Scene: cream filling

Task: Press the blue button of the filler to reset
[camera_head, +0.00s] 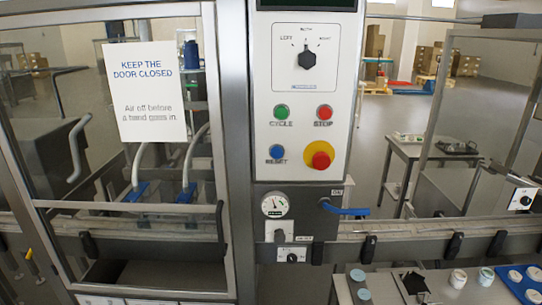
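The filler's control panel (304,100) stands upright in the middle of the head view. Its blue button (276,152) sits at the lower left of the panel, above the label RESET. Nothing covers the button. A green button (281,111) marked CYCLE is above it, and a red button (324,112) marked STOP is to the right of the green one. A red emergency knob (320,156) on a yellow base is right of the blue button. A black selector knob (307,59) is higher up. Neither of my grippers shows in this view.
A framed clear door (218,100) with a paper sign (146,90) is left of the panel. A gauge (275,205) and a blue-handled valve (346,210) are below it. A table at the lower right holds small cups (458,278) and a blue tray (505,280).

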